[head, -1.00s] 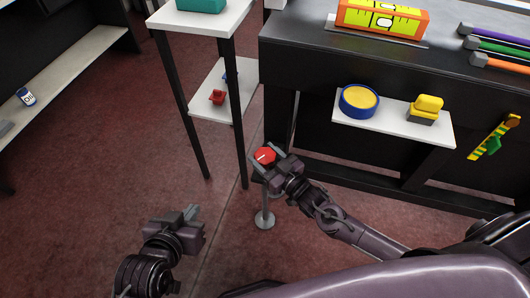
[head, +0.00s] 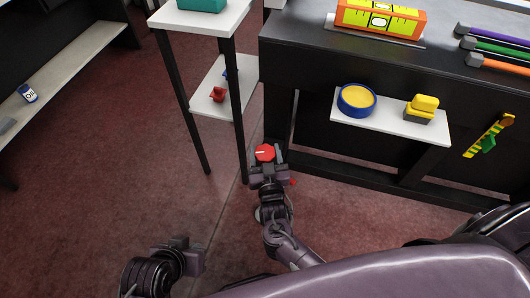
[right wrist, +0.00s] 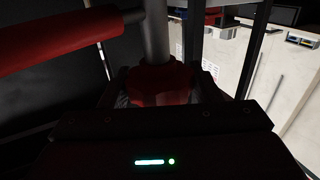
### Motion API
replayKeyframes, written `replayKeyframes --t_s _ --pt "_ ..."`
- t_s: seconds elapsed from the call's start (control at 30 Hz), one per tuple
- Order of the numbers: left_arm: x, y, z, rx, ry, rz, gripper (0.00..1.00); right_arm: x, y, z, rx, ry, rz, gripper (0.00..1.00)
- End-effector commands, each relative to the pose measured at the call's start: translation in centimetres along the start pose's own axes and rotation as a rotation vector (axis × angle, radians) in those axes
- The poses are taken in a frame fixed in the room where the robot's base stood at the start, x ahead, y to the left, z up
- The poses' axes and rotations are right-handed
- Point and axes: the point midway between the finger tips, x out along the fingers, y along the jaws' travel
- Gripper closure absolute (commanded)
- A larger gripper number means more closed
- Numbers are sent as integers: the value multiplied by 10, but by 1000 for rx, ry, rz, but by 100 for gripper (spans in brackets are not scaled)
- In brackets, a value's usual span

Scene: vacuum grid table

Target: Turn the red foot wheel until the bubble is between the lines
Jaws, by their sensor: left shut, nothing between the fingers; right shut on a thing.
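The red foot wheel (head: 264,152) has a white mark on top, which lies nearly level and points left. My right gripper (head: 266,160) is shut on the wheel from the near side, one finger on each side. In the right wrist view the red wheel (right wrist: 160,85) sits between the fingers below a grey post. The orange spirit level (head: 350,14) with yellow vials lies on the bench at the top. A pale bubble shows in its front vial, too small to place surely against the lines. My left gripper (head: 183,243) is shut and empty at lower left.
A white shelf (head: 395,125) holds a blue-and-yellow round tin (head: 357,100) and a yellow block (head: 422,106). A white stand (head: 222,75) with black legs is close to the wheel's left. The floor at left is clear.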

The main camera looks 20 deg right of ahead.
Motion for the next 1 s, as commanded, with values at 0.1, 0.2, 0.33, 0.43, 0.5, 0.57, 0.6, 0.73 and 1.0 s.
replayKeyframes --t_s 0.1,0.2,0.33,0.43,0.5,0.57,0.6,0.73,1.0 --pt "1 1 -1 2 6 2 100 0 0 0 1 -1 37 66" --pt "1 1 -1 3 9 3 100 0 0 0 0 0 54 66" --pt "0 2 -2 3 12 4 100 0 0 0 0 1 65 66" --pt "0 2 -2 3 12 4 100 0 0 0 -1 1 68 66" --pt "0 2 -1 3 12 5 100 0 0 0 -1 1 68 66" --pt "0 2 -1 3 12 5 100 0 0 0 -1 2 67 66" --pt "0 2 -1 3 12 5 100 0 0 0 -1 2 67 66" --pt "0 2 -1 3 12 5 100 0 0 0 -1 2 67 38" --pt "0 2 -1 3 12 5 100 0 0 0 0 2 67 21"
